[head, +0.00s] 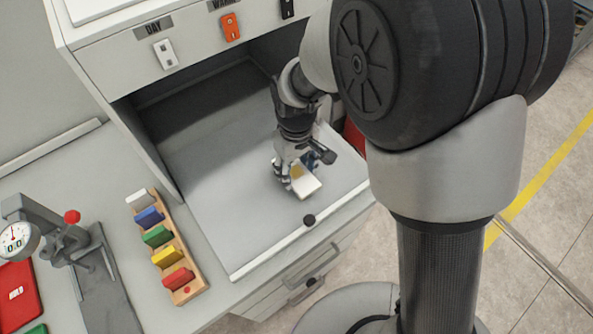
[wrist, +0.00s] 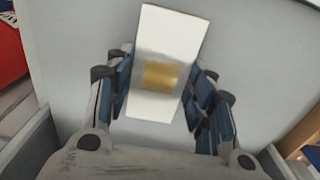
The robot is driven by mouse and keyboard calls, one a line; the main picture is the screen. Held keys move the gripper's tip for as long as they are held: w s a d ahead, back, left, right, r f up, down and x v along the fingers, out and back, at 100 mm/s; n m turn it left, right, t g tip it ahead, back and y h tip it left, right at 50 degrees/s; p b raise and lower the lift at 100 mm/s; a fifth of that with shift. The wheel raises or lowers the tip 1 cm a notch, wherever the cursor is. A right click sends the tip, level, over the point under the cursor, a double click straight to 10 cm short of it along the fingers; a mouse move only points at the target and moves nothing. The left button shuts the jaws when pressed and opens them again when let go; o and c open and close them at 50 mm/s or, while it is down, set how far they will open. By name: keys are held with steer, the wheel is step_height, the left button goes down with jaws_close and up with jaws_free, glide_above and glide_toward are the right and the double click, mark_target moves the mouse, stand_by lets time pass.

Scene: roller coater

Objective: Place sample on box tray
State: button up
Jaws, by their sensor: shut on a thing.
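The sample is a white plate (head: 309,188) with a gold square on it. In the wrist view the white plate (wrist: 165,40) sits between the blue finger pads, tilted a little. My gripper (head: 297,168) is shut on it, over the front right part of the box tray (head: 235,215). The tray is a flat pale grey surface reaching out of the open box; it also fills the background of the wrist view (wrist: 75,40). I cannot tell whether the plate touches the tray. My gripper's fingers (wrist: 163,98) show on both sides of the plate.
The box (head: 195,30) has labelled switches above its opening. A black knob (head: 309,220) stands at the tray's front edge. A wooden rack (head: 187,292) with several coloured blocks and a dial gauge stand (head: 90,270) are at left. The tray's left part is clear.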

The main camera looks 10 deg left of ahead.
mark_target(297, 172)
steer(key=shift+f, duration=0.75)
steer(key=shift+f, duration=0.1)
steer(key=o, duration=1)
steer(key=shift+o, duration=0.2)
step_height(297, 172, up, 12)
steer(key=p, duration=0.3)
steer(key=shift+d+r, duration=0.1)
steer(key=shift+r, duration=0.15)
